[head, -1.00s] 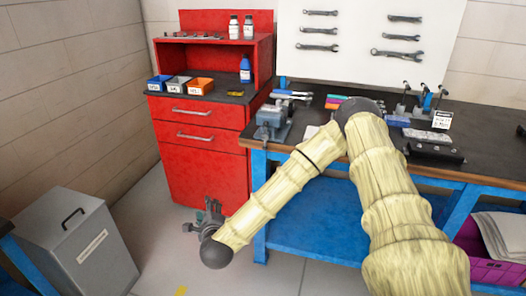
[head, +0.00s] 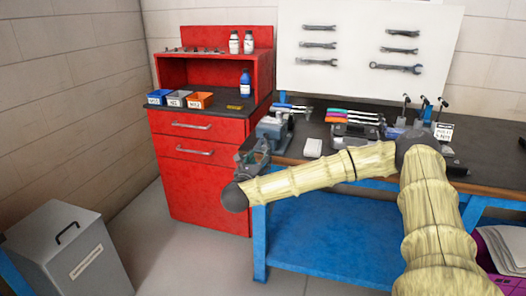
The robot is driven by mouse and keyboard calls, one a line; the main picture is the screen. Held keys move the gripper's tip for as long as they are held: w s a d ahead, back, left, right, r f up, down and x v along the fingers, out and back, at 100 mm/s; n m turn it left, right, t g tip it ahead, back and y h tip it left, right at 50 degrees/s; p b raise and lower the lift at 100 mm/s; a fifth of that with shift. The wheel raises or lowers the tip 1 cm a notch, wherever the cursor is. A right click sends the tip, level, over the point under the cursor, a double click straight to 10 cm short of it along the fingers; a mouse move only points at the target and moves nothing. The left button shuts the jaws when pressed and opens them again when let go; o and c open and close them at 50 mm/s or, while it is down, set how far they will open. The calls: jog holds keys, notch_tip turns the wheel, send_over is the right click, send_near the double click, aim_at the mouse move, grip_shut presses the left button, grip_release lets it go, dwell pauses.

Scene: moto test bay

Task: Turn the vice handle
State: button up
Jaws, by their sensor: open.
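The grey-blue vice (head: 273,128) stands on the left end of the dark-topped workbench (head: 330,172) in the head view. My gripper (head: 258,148) is at the bench's front left corner, just in front of and slightly below the vice in the picture. It is open, and I see nothing between its fingers. The vice handle cannot be made out; the gripper covers the front part of the vice. Whether the gripper touches the vice cannot be told.
A red tool cabinet (head: 203,190) stands left of the bench, with small bins (head: 200,101) and bottles on it. A white block (head: 313,147) and several coloured-handled tools (head: 352,117) lie on the bench. A grey bin (head: 70,250) stands at lower left; floor between is clear.

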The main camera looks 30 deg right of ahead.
aim_at(265, 149)
jog(key=shift+p+x, duration=0.5)
jog(key=shift+x, duration=2.5)
jog(key=shift+c, duration=0.3)
